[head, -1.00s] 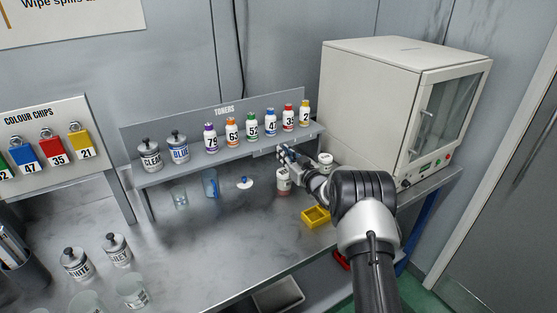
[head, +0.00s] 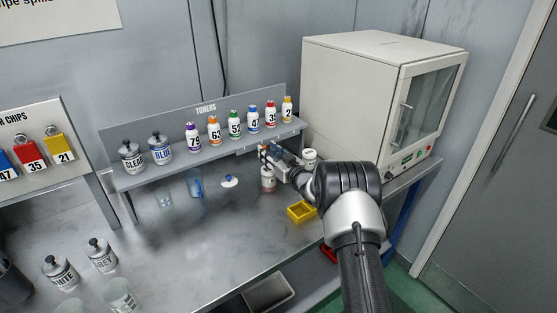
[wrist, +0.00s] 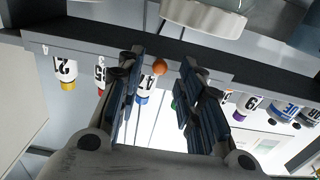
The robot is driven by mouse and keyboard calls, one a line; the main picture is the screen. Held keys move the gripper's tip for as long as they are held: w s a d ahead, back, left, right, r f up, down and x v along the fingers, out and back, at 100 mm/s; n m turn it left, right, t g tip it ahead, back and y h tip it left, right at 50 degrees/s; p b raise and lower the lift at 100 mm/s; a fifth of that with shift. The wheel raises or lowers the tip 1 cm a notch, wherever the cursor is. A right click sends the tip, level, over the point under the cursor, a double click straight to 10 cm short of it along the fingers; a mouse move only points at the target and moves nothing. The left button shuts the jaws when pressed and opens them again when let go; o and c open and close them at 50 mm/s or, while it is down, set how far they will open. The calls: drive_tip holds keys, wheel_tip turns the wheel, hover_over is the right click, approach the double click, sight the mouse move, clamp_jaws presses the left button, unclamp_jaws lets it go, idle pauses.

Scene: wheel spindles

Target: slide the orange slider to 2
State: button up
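The orange slider shows as a round orange knob (wrist: 160,67) in the wrist view, in front of the shelf's front edge. My gripper (wrist: 161,60) has its two dark blue fingers apart, one on each side of the knob, with visible gaps. In the head view my gripper (head: 270,155) is at the front edge of the toner shelf (head: 215,160), below the blue and red toner bottles. A pale strip (wrist: 215,75) runs along the shelf edge by the knob. Its scale marks are too small to read, and the head view does not show the knob clearly.
Several toner bottles (head: 235,125) stand on the shelf. A jar (head: 267,181) and a yellow tray (head: 301,211) are on the bench under my arm. A white oven (head: 375,100) stands to the right.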

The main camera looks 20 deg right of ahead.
drive_tip(key=v, duration=1.1)
drive_tip(key=shift+r, duration=0.15)
wheel_tip(320, 180, up, 9)
drive_tip(key=s+m+g+h, duration=0.1)
drive_tip(key=g+h, duration=0.1)
drive_tip(key=h, duration=0.2)
drive_tip(key=s+a+r+m+g+h, duration=0.1)
drive_tip(key=s+r+g+h, duration=0.15)
drive_tip(key=s, duration=0.35)
drive_tip(key=s+r+m+g+h, duration=0.1)
drive_tip(key=s+r, duration=0.3)
drive_tip(key=s, duration=0.2)
drive_tip(key=s+a+f+g, duration=0.1)
drive_tip(key=s+a+g, duration=0.1)
drive_tip(key=s, duration=0.9)
drive_tip(key=s+a+f+g+y, duration=0.1)
drive_tip(key=s+a, duration=0.3)
drive_tip(key=s, duration=0.8)
drive_tip(key=s+a+f+g+y, duration=0.1)
drive_tip(key=s+a+g, duration=0.2)
drive_tip(key=s, duration=0.9)
drive_tip(key=shift+a+f+m+g, duration=0.3)
drive_tip(key=shift+a+f+g, duration=0.05)
drive_tip(key=shift+g, duration=0.2)
